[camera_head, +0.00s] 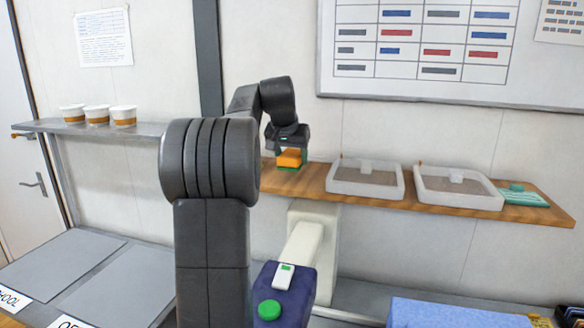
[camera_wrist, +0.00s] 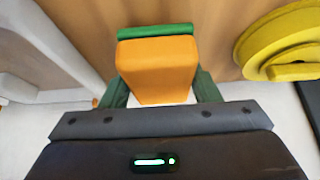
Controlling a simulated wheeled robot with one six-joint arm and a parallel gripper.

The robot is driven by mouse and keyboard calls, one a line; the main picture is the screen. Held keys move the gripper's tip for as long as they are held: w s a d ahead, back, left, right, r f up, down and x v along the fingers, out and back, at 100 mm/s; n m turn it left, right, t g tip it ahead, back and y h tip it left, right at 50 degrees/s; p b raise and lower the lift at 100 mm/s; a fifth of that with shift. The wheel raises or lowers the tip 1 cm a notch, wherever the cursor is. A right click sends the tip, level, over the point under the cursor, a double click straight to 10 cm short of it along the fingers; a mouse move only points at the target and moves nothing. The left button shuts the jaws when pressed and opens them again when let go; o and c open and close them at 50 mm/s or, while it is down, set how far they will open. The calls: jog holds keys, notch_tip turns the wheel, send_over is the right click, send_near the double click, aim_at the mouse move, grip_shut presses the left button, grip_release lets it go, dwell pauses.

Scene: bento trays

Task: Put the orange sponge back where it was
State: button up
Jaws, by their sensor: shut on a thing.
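The orange sponge (camera_head: 289,157) is a small block with a green layer along one side. It also shows in the wrist view (camera_wrist: 157,66), between my green fingers. My gripper (camera_head: 288,149) is shut on the sponge, over the left part of the wooden shelf (camera_head: 312,182). I cannot tell whether the sponge touches the shelf or hangs just above it.
Two white trays (camera_head: 364,189) (camera_head: 458,202) stand right of the sponge, with a folded teal cloth (camera_head: 519,195) beyond them. A yellow round thing (camera_wrist: 283,45) lies close by in the wrist view. Several cups (camera_head: 97,115) stand on the grey shelf (camera_head: 145,129) at left.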

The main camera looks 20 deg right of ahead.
aim_at(291, 167)
jog(key=shift+f, duration=1.6)
jog(key=shift+f, duration=0.15)
jog(key=o, duration=0.9)
jog(key=b+v, duration=0.1)
jog(key=v, duration=1.1)
